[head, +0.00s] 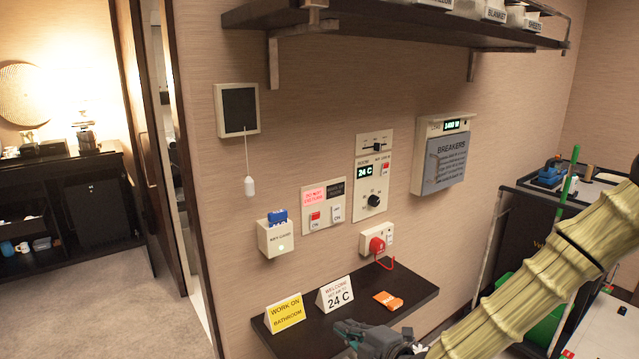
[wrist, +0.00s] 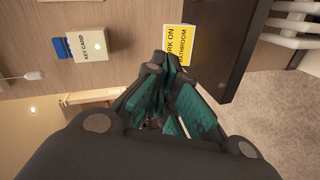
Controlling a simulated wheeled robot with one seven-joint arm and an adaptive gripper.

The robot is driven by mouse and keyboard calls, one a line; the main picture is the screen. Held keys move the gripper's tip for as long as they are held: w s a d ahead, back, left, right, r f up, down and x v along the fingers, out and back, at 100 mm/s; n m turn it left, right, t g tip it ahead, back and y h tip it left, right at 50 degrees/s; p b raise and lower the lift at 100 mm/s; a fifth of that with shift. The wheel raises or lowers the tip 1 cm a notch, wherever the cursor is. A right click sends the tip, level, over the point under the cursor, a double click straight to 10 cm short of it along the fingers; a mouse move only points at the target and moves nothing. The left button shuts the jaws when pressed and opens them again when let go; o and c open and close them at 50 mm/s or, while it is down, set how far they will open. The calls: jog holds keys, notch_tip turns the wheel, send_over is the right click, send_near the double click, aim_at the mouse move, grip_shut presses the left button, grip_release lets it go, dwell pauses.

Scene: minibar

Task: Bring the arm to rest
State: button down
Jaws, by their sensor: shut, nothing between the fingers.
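My gripper (head: 352,331) is at the bottom of the head view, at the front edge of the small dark wall shelf (head: 411,301). In the wrist view its dark fingers with green pads (wrist: 168,88) are shut with nothing between them. My arm comes in from the right of the head view in a pale ribbed sleeve. The gripper is near a yellow "work on bathroom" sign (head: 286,313), which also shows just past the fingertips in the wrist view (wrist: 178,45). I cannot tell the exact gap between them.
A cart (head: 522,222) stands right. Carpet (head: 150,315) is clear left.

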jog(key=s+d+f+m+g+h, duration=0.25)
jog(key=s+f+m, duration=0.25)
jog(key=s+f, duration=0.5)
jog(key=s+d+f+m+g+h, duration=0.2)
jog(key=s+f+m+g, duration=0.35)
jog(key=f, duration=0.75)
jog(key=s+d+f+m+g+h, duration=0.1)
jog(key=s+d+f+m, duration=0.2)
jog(key=s, duration=0.4)
jog(key=s+d+f+m+g+h, duration=0.1)
jog(key=s+d+f+m+h, duration=0.1)
jog(key=s, duration=0.6)
jog(key=s+d+f+m+g+h, duration=0.1)
jog(key=s+d+f+m+g, duration=0.1)
jog(key=s+d+f+m, duration=0.3)
jog(key=s+d+m, duration=0.1)
jog(key=s+m, duration=0.1)
jog(key=shift+s+d, duration=0.25)
jog(key=shift+s, duration=0.1)
